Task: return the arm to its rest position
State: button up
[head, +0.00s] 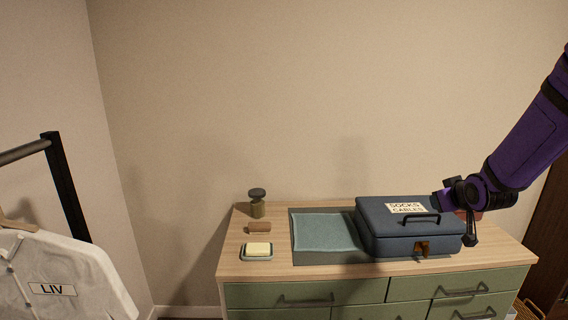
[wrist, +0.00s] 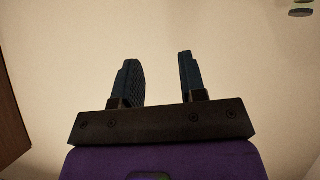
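My purple arm (head: 525,135) reaches in from the right edge in the head view. Its wrist end is over the right part of the dresser, in front of the right side of a closed blue case. My gripper (wrist: 160,58) shows in the wrist view with its two dark fingers apart and nothing between them. Bare wall fills most of the view past them. In the head view the fingers are hard to make out beside the wrist.
The blue case (head: 385,235), labelled "SOCKS CABLES", lies on the wooden dresser top (head: 275,270). Left of it are a blue-grey tray (head: 325,232), a soap dish (head: 257,258), a brown block (head: 259,228) and a dark-topped jar (head: 257,205). A reddish thing is partly hidden behind my wrist.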

jog(key=s+a+r+g, duration=0.2)
jog(key=s+a+r, duration=0.1)
jog(key=s, duration=0.8)
jog(key=s+a+r+m+g, duration=0.1)
jog(key=s+a+r, duration=0.3)
jog(key=s, duration=0.7)
jog(key=s+a+r+m+g+y, duration=0.1)
jog(key=s+a+r+g, duration=0.2)
jog(key=s+r, duration=0.4)
jog(key=s+a, duration=0.1)
jog(key=s, duration=0.3)
jog(key=shift+s, duration=0.3)
jog(key=shift+a+r, duration=0.1)
